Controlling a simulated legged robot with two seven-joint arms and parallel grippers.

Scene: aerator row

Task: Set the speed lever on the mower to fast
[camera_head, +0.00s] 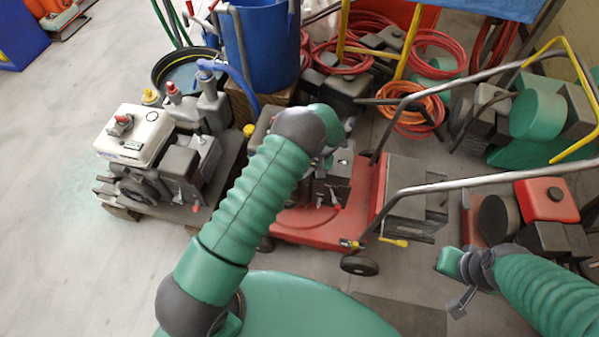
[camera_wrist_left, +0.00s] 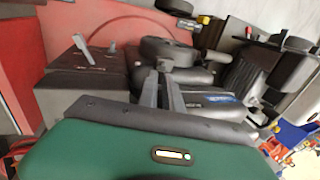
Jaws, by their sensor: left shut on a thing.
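The red mower (camera_head: 300,222) stands right of centre in the head view, with a dark engine and small grey levers (camera_head: 336,196) on its front face. In the left wrist view, a grey lever (camera_wrist_left: 82,48) stands on a dark box, apart from my left gripper's fingers. My left gripper (camera_wrist_left: 160,85) is close to the engine, its fingers shut on a small part by a dark round piece (camera_wrist_left: 168,50). I cannot tell whether that part is the speed lever. My left arm hides part of the engine in the head view. My right gripper (camera_head: 461,302) hangs at the lower right, away from the mower.
An engine with a white top (camera_head: 133,135) sits on a pallet at left. A blue bin (camera_head: 262,45) and red hoses (camera_head: 437,52) stand behind. The mower's metal handle (camera_head: 450,185) reaches right. Another machine with a red tank (camera_head: 545,200) stands at right. The left floor is clear.

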